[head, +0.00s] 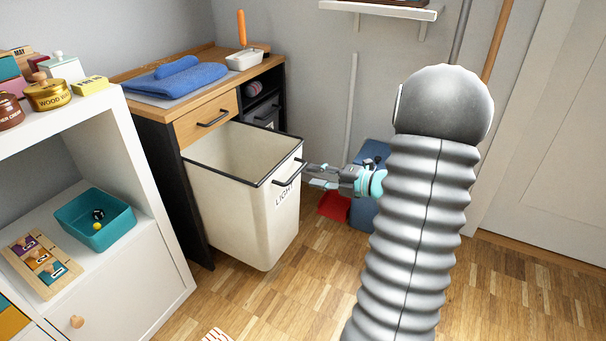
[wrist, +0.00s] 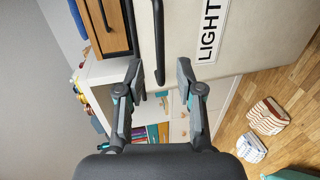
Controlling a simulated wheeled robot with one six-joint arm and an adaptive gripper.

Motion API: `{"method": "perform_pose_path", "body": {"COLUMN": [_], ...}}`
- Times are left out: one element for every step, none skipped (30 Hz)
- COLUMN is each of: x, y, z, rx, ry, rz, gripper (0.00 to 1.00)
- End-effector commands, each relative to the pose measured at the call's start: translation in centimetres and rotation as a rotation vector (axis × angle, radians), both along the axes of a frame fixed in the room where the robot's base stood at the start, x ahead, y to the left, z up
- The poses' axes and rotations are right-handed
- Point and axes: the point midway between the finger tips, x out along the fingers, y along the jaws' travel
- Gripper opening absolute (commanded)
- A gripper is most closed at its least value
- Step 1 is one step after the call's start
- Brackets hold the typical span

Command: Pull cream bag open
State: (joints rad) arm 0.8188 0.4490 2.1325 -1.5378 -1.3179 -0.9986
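The cream bag (head: 240,215), a tall laundry bin with a dark rim and a "LIGHT" label, stands well out of the wooden-topped cabinet, and its empty-looking inside shows from above. Its dark bar handle (head: 290,172) is on the front face. In the wrist view the handle (wrist: 159,45) runs up between my fingertips, with the label (wrist: 209,32) to its right. My gripper (head: 313,175) is just in front of the handle; in the wrist view its two fingers (wrist: 160,74) are apart, with a gap on both sides of the handle. I cannot tell its exact depth relative to the fingertips.
The cabinet's wooden drawer (head: 206,117) is shut above the bag. A white shelf unit (head: 140,130) with a teal bin (head: 95,226) stands at the left. A red dustpan (head: 334,206) and blue container (head: 365,215) are behind my gripper.

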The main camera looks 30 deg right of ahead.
Motion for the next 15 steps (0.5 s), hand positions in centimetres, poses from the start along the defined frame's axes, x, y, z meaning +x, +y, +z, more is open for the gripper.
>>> {"method": "perform_pose_path", "body": {"x": [-0.8,-1.3,-1.8,-2.2,-2.5,-3.0,-3.2,-3.5,-3.8,-3.9,-4.1,-4.2,-4.3,-4.3,-4.3], "y": [-0.7,-1.0,-1.4,-1.6,-1.9,-2.1,-2.3,-2.4,-2.6,-2.7,-2.8,-2.8,-2.9,-2.9,-2.9], "z": [0.2,0.3,0.4,0.5,0.6,0.7,0.8,0.9,0.9,0.9,1.0,1.0,1.0,1.0,1.1], "rx": [0.0,0.0,-0.001,-0.001,-0.001,-0.001,-0.001,-0.001,-0.001,-0.001,-0.001,-0.001,-0.001,-0.001,-0.001], "ry": [-0.001,-0.001,0.0,0.0,-0.002,-0.001,-0.001,-0.001,-0.001,-0.001,-0.001,-0.001,0.0,0.0,0.0], "rz": [-0.004,-0.004,-0.004,-0.004,-0.004,-0.002,-0.002,-0.002,-0.002,-0.002,-0.001,0.0,0.001,0.001,0.001], "gripper": [0.37,0.37,0.37,0.37,0.37,0.37,0.37,0.37,0.37,0.37,0.37,0.37,0.37,0.37,0.37]}}
